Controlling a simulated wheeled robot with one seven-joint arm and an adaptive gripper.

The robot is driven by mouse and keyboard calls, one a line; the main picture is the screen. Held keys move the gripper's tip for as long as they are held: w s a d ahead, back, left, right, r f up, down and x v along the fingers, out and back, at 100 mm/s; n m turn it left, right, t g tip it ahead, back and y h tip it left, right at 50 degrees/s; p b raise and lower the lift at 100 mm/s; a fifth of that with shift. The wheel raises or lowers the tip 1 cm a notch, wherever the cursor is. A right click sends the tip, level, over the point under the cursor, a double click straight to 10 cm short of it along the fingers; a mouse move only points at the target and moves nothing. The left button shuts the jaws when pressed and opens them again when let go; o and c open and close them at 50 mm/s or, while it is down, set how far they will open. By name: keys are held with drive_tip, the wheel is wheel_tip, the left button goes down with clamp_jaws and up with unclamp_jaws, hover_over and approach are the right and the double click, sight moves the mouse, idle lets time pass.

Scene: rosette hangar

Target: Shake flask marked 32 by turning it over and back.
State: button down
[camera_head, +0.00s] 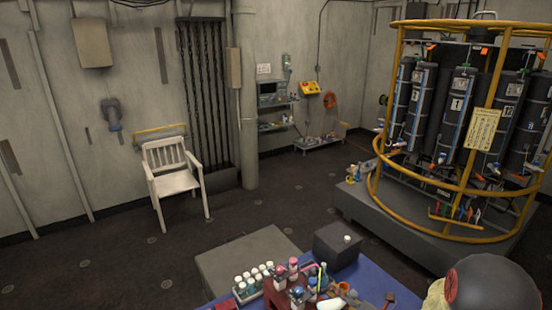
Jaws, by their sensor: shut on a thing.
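I cannot pick out a flask marked 32, as no such number is readable. Several small bottles with white caps stand in a pale rack (248,298) at the bottom centre. Beside it a red rack (298,297) holds several small vessels with red, white and blue parts. Both are on a blue-topped table (372,289), cut off by the bottom edge. My gripper is not in view. A dark rounded part, which may be of my arm, fills the bottom right corner.
A dark box (338,247) with a small white-capped item (347,239) stands behind the table, near a low grey block (248,258). A yellow-framed rosette of dark cylinders (458,110) stands right. A white chair (172,180) is left. Open floor lies between.

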drive_tip(key=m+t+y+p, duration=0.1)
drive_tip(key=m, duration=0.4)
drive_tip(key=m+t+y+p, duration=0.1)
drive_tip(key=m+t+p, duration=0.1)
drive_tip(key=m, duration=0.3)
drive_tip(key=shift+m, duration=0.3)
drive_tip(key=n+g+h+p, duration=0.1)
drive_tip(key=n, duration=0.3)
drive_tip(key=n+g+h+p, duration=0.1)
drive_tip(key=n, duration=0.3)
drive_tip(key=n+g+h+p, duration=0.1)
drive_tip(key=n, duration=0.3)
drive_tip(key=shift+n, duration=0.4)
idle(0.6)
